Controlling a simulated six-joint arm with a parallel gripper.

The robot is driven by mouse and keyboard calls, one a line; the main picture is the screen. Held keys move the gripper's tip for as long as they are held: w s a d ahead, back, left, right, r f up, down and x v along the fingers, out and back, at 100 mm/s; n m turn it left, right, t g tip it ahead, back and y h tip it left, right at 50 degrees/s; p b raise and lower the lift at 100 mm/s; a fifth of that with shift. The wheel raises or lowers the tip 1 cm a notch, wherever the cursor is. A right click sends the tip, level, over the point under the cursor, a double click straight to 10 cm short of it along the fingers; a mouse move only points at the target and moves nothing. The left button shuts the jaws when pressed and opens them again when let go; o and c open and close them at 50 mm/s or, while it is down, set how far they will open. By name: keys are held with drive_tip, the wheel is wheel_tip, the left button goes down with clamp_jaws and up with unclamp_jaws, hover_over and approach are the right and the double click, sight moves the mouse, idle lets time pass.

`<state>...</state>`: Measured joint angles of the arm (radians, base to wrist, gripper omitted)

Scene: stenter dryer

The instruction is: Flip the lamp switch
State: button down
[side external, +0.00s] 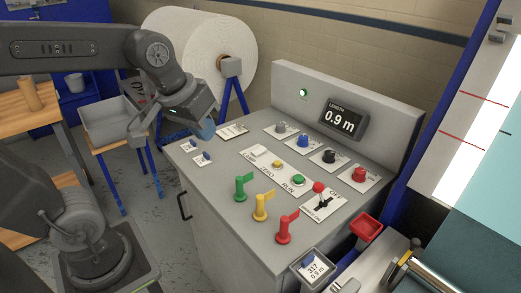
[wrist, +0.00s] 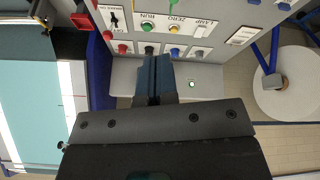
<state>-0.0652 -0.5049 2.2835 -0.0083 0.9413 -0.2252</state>
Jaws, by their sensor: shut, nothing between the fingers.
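In the wrist view my gripper's blue fingers (wrist: 153,60) are together and empty, below and left of the switch in the picture. I cannot tell which way the switch is tipped.
On the panel are a yellow button (side external: 276,167), a green button (side external: 298,180), several knobs, a red-knobbed lever (side external: 318,188) and green, yellow and red upright handles (side external: 260,207). A display (side external: 342,121) reads 0.9 m. A white roll (side external: 200,50) stands behind.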

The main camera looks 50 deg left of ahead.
drive_tip(key=w+a+n+g, duration=0.1)
drive_tip(key=w+a+n, duration=0.2)
drive_tip(key=w, duration=0.4)
drive_tip(key=w+a+n+g, duration=0.1)
drive_tip(key=w+a+n, duration=0.25)
drive_tip(key=w, duration=0.25)
drive_tip(key=n+g, duration=0.1)
drive_tip(key=n, duration=0.7)
hover_over(261, 148)
drive_tip(key=s, duration=0.2)
wheel_tip(261, 148, down, 9)
drive_tip(key=shift+w, duration=0.1)
drive_tip(key=f, duration=0.4)
drive_tip(key=w+f, duration=0.1)
drive_tip(key=f, duration=0.8)
drive_tip(key=shift+w+f, duration=0.3)
drive_tip(key=shift+f, duration=0.1)
drive_tip(key=shift+w+f, duration=0.1)
drive_tip(key=shift+f, duration=0.25)
